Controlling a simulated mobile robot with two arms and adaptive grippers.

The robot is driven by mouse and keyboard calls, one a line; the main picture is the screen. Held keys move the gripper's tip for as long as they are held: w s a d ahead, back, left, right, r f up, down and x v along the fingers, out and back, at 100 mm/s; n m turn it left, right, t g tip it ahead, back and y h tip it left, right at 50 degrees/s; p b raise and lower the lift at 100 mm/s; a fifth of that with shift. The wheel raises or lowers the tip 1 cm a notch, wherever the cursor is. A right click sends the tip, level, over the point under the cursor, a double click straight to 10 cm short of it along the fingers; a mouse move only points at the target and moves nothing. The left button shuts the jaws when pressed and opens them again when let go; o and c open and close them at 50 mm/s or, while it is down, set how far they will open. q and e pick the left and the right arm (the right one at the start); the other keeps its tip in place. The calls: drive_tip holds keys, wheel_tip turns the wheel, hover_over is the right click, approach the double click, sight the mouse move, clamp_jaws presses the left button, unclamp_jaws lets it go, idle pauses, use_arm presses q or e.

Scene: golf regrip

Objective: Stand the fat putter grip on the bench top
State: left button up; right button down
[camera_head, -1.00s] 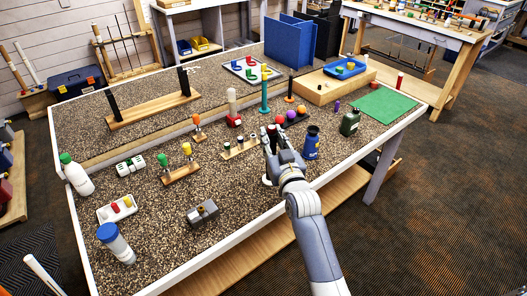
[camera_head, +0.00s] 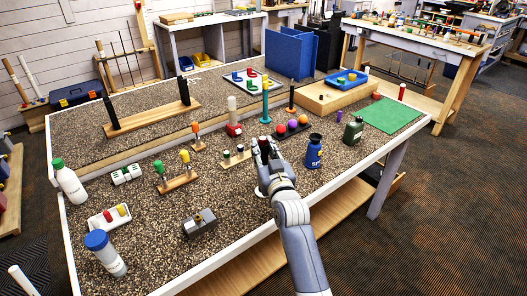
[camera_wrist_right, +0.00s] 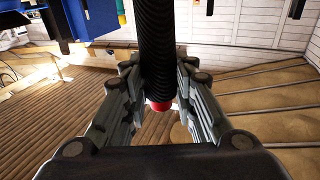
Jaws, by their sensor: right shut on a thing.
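My right gripper (camera_head: 263,160) is shut on a thick, black, ribbed grip (camera_wrist_right: 157,42), which I take for the fat putter grip. In the right wrist view the grip runs down between the two fingers, and a red end (camera_wrist_right: 158,105) shows at its lower end. In the head view only a small dark part of the grip (camera_head: 264,143) shows above the fingers, over the front right part of the bench top (camera_head: 240,205). I cannot tell whether the grip touches the bench. My left gripper is not in view.
A small wooden rack (camera_head: 232,163) stands just left of my right gripper. The speckled bench top in front of the rack has free room.

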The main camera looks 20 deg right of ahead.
drive_tip(key=shift+f, duration=0.1)
drive_tip(key=c, duration=1.3)
unclamp_jaws()
drive_tip(key=shift+s, duration=0.2)
drive_tip(key=s+p, duration=0.5)
drive_tip(key=s, duration=0.6)
drive_tip(key=shift+s+a, duration=0.2)
drive_tip(key=shift+s, duration=0.1)
drive_tip(key=shift+f, duration=0.15)
